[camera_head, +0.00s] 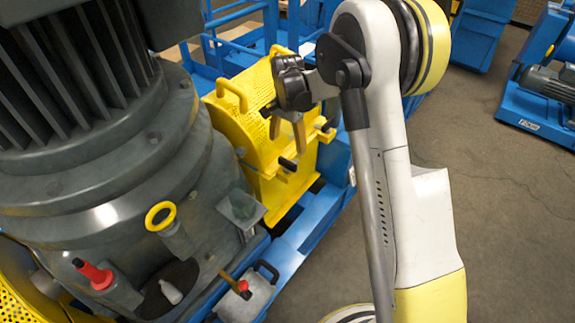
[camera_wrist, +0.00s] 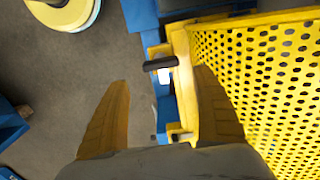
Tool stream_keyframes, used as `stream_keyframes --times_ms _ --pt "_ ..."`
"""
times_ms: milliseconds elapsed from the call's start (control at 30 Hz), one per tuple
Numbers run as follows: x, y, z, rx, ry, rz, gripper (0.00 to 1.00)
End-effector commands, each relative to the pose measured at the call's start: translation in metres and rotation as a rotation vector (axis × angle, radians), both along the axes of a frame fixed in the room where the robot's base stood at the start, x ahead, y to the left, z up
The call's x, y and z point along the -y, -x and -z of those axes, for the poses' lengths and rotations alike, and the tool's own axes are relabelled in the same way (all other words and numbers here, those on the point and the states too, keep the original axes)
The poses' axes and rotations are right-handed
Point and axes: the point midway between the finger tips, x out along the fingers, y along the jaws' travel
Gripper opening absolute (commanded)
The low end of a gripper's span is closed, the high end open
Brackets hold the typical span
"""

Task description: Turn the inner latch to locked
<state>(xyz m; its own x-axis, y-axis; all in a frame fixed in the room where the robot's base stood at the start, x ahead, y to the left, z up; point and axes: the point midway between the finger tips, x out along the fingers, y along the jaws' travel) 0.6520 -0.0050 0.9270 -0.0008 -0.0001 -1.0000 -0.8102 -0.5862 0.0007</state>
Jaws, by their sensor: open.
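The yellow perforated guard (camera_head: 255,110) stands on a blue frame beside the big grey motor. Two black-handled latches show on its edge: a nearer one (camera_head: 288,163) low at the front, and another (camera_head: 326,126) at the right side. I cannot tell for sure which is the inner one. My gripper (camera_head: 287,133) is open and empty, pointing down in front of the guard. In the wrist view, a black latch handle (camera_wrist: 160,63) lies beyond and between the spread fingers (camera_wrist: 163,85), apparently untouched. The right finger overlaps the perforated panel (camera_wrist: 260,70).
The grey motor housing (camera_head: 110,170) fills the left, with a yellow ring (camera_head: 160,216) and a red-capped fitting (camera_head: 95,275). Blue railings (camera_head: 235,35) stand behind the guard. The floor (camera_head: 510,210) at the right is clear.

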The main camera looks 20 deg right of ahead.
Motion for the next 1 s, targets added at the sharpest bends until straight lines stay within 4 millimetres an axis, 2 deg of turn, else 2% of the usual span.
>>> stream_keyframes --times_ms 300,500,700,967,1000 --pt "0.0 0.0 0.059 0.001 -0.001 -0.001 0.78" --pt "0.0 0.0 0.091 0.001 0.0 -0.002 0.78" --pt "0.0 0.0 0.104 0.001 0.0 -0.002 0.78" --pt "0.0 0.0 0.104 0.001 0.0 -0.002 0.78" --pt "0.0 0.0 0.104 0.001 0.0 -0.002 0.66"
